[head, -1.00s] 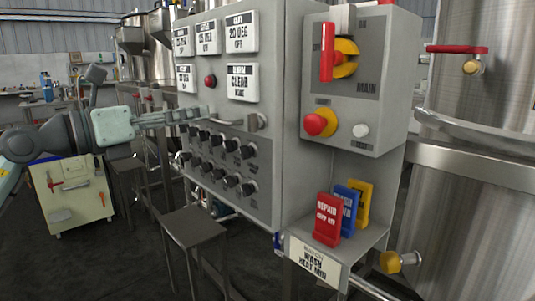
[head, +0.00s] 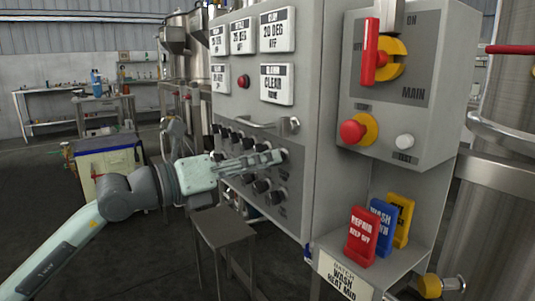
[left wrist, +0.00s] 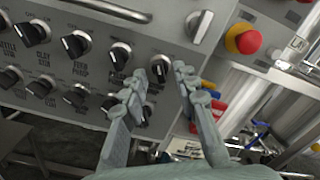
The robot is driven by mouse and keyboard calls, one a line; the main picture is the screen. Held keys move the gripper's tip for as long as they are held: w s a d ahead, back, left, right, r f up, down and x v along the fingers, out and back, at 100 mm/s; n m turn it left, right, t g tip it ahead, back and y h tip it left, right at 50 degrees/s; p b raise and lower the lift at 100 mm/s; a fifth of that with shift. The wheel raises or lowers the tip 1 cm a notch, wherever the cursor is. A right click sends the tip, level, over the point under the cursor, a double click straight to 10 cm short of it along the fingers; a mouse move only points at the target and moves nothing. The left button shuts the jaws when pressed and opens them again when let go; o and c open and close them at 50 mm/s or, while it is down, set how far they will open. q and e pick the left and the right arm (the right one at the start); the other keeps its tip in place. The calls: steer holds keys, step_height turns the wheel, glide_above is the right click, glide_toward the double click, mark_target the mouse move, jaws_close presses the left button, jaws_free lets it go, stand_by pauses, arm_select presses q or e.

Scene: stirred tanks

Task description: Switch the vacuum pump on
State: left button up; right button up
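My left gripper (head: 278,158) is at the right end of the upper row of black knobs on the grey panel in the head view. In the left wrist view its two fingers (left wrist: 160,76) are apart, with nothing held between them. A black knob with a white pointer (left wrist: 160,68) shows between the fingertips; I cannot tell whether they touch it. Another knob (left wrist: 119,55) sits just left of it, beside a knob labelled as a feed pump (left wrist: 76,43). I cannot make out which knob is marked for the vacuum pump; the fingers cover part of the labels. My right gripper is not in view.
A bar handle (head: 262,125) sticks out above the knobs. A red emergency button on yellow (head: 357,130) and a red-yellow main switch (head: 383,58) are on the box to the right. Coloured tags (head: 362,237) stand below. A stool (head: 222,228) stands under the panel.

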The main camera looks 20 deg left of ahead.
arm_select(q)
steer(key=shift+x, duration=0.8)
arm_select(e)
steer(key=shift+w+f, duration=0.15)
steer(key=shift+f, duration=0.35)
arm_select(q)
jaws_close()
